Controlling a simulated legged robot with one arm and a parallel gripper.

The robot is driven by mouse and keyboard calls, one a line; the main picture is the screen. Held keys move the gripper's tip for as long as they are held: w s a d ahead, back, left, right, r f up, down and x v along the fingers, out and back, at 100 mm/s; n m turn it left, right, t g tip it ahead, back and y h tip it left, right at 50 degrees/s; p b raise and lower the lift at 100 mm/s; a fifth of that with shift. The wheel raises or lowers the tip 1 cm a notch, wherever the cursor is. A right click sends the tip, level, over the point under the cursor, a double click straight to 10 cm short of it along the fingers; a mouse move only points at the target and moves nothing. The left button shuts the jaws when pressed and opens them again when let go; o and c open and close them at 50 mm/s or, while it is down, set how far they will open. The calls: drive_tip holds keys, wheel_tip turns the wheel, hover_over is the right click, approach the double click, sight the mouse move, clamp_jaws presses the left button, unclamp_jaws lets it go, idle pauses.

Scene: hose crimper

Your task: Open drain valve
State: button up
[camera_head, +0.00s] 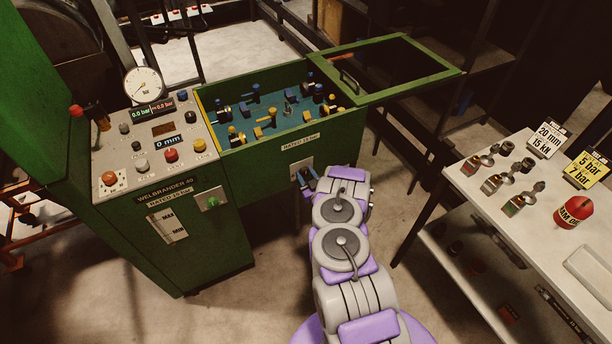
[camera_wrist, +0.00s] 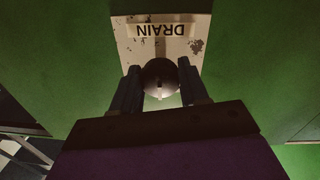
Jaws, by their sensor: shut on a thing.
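The drain valve shows in the wrist view as a dark round knob (camera_wrist: 160,77) in front of a worn pale plate (camera_wrist: 190,48) marked DRAIN, upside down in that view. My gripper (camera_wrist: 161,88) is shut on the knob, one finger on each side. In the head view my gripper (camera_head: 307,181) is at the front of the green machine, at the pale drain plate (camera_head: 300,166) below the blue tray. There the knob is mostly hidden by my gripper and arm.
The control panel (camera_head: 158,142) with a pressure gauge (camera_head: 143,85) is on the left. An open green framed lid (camera_head: 447,73) extends at the back right. A white table (camera_head: 545,222) with fittings, signs and a red round object (camera_head: 573,212) stands at the right. Floor between is clear.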

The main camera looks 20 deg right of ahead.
drive_tip(key=shift+c, duration=1.3)
drive_tip(key=shift+m, duration=0.3)
drive_tip(key=m, duration=0.3)
drive_tip(key=shift+m, duration=0.3)
drive_tip(key=m, duration=0.4)
drive_tip(key=m+b, duration=0.1)
drive_tip(key=m, duration=0.3)
drive_tip(key=shift+r+m+g, duration=0.1)
drive_tip(key=shift+m+g, duration=0.2)
drive_tip(key=shift+m, duration=0.1)
drive_tip(key=shift+s+m+y, duration=0.1)
drive_tip(key=shift+m+y, duration=0.3)
drive_tip(key=shift+m, duration=1.8)
drive_tip(key=o, duration=1)
drive_tip(key=shift+d, duration=0.1)
